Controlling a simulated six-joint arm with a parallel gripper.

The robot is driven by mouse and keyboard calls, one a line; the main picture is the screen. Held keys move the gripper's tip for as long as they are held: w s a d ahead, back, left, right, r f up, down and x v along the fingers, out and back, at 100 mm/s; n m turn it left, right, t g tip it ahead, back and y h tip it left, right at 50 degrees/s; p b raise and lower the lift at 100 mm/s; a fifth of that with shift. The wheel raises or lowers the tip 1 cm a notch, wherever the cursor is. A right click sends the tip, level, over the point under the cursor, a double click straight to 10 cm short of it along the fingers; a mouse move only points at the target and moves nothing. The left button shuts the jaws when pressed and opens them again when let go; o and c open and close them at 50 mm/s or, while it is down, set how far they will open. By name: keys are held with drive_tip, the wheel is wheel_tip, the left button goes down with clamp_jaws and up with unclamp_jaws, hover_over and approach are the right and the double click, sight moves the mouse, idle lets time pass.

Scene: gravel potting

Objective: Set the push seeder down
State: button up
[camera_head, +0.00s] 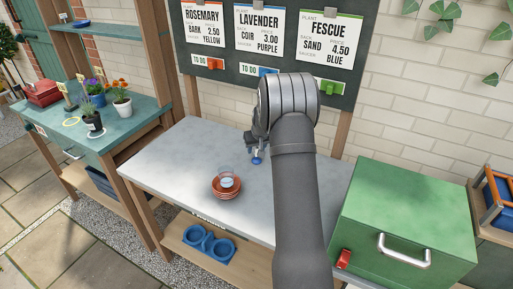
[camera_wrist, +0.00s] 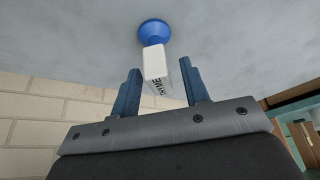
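A white block-shaped body (camera_wrist: 155,62) with dark lettering, partly readable as "HYME", and a flared blue round end (camera_wrist: 154,32) shows in the wrist view; I take it for the push seeder. Its blue end also shows in the head view (camera_head: 257,159), low over or on the grey bench top; I cannot tell whether it touches. My gripper (camera_wrist: 160,70) has its two blue fingers apart, on either side of the white body, with a visible gap at the right finger. In the head view my gripper (camera_head: 252,145) is partly hidden by my arm.
Stacked terracotta saucers (camera_head: 226,188) with a pale round thing inside stand left of my gripper on the grey bench (camera_head: 180,155). A green box (camera_head: 405,205) with a handle stands at right. Potted plants (camera_head: 121,101) stand on the left bench. The bench's left part is clear.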

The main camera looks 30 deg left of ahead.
drive_tip(key=v, duration=1.2)
drive_tip(key=shift+r, duration=0.15)
drive_tip(key=x, duration=1.2)
drive_tip(key=shift+f, duration=0.35)
drive_tip(key=shift+r, duration=1.7)
